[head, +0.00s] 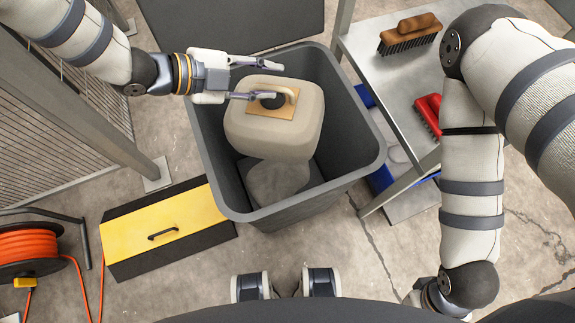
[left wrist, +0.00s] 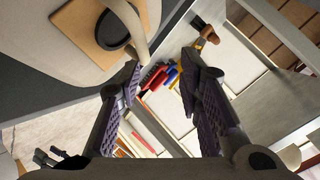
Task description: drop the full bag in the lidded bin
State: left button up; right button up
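The full bag, a beige rounded bundle (head: 262,136) with a tan plate, dark round opening and handle, is over the mouth of the grey bin (head: 372,165). I cannot tell whether it touches the walls. My left gripper (head: 262,81) is open above the bag's far left side, its lower finger close to the handle. In the left wrist view the fingers (left wrist: 165,80) are spread, with the bag (left wrist: 60,40) at upper left and its handle beside the left finger. A dark panel (head: 235,22) behind the bin may be its lid. My right arm hangs at right; its fingers are hidden.
A greyish crumpled thing (head: 278,182) lies inside the bin. A metal shelf (head: 395,82) at right holds a wooden brush (head: 410,33) and a red brush (head: 430,112).

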pick_arm(q)
jog(key=shift+f, duration=0.1)
jog(key=v, duration=1.2)
